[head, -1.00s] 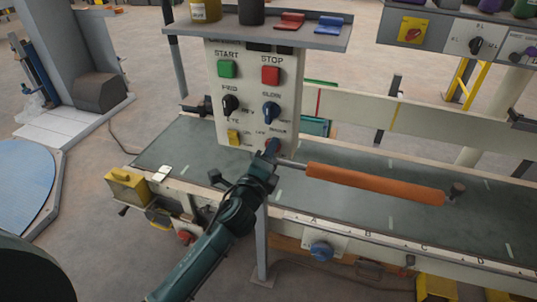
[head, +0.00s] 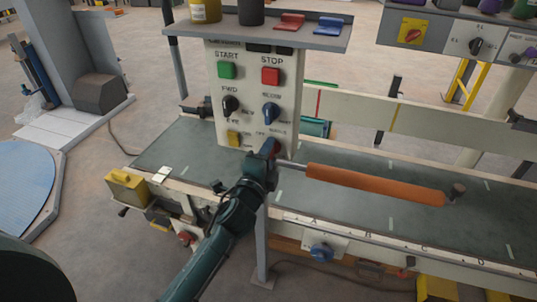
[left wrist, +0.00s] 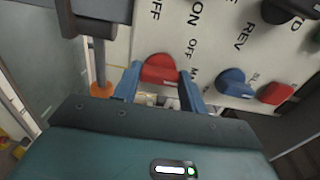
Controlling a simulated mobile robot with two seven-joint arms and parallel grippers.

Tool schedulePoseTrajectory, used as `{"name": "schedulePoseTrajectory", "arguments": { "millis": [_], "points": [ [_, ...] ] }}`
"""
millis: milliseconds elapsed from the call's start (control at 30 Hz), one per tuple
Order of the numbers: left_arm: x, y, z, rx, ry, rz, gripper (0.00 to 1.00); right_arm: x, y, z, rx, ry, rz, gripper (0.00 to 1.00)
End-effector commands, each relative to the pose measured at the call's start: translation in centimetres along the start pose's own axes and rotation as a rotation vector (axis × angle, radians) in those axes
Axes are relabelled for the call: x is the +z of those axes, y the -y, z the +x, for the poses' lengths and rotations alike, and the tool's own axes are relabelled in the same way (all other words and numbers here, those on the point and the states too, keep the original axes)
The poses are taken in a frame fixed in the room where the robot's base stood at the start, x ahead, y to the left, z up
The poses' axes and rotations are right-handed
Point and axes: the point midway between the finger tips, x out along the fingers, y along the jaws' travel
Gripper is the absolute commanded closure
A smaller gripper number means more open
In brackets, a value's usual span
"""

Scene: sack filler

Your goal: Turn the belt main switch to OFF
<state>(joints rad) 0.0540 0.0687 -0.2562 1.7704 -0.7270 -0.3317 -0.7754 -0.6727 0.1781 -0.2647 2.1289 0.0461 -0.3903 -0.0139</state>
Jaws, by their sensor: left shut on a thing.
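The control panel (head: 250,95) hangs under a shelf and carries START and STOP buttons and several knobs. In the left wrist view a red knob (left wrist: 160,70) sits between the two blue fingers of my left gripper (left wrist: 158,92), which is shut on it. "OFF" and partly hidden "MA" lettering stand beside this knob. In the head view my left gripper (head: 268,155) is at the panel's lower right corner and covers most of the knob. The knob's exact pointing direction is hard to read. My right gripper is not in view.
An orange roller (head: 375,184) lies over the conveyor belt (head: 190,150) to the right. A second panel (head: 450,38) at upper right has a red knob on a yellow plate (head: 412,31).

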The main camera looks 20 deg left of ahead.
Motion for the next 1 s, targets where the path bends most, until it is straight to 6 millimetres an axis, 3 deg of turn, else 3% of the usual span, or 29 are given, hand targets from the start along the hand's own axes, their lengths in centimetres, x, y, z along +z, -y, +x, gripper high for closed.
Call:
{"name": "schedulePoseTrajectory", "arguments": {
  "millis": [133, 167, 400, 767, 1000],
  "points": [
    [0.0, -0.1, 0.0, 0.002, 0.000, -0.005, 0.81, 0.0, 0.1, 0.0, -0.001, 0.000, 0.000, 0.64],
    [0.0, -0.1, 0.0, 0.002, 0.000, -0.005, 0.57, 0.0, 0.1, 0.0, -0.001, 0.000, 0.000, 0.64],
    [0.0, -0.1, 0.0, 0.002, 0.000, -0.003, 0.37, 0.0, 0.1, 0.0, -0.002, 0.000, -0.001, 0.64],
    [0.0, -0.1, -0.8, 0.001, 0.000, -0.002, 0.36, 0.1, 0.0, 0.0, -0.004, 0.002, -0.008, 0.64],
    [0.0, -0.2, -5.5, 0.004, -0.001, -0.002, 0.36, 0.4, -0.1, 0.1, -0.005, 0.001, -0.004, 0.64]
  ]
}}
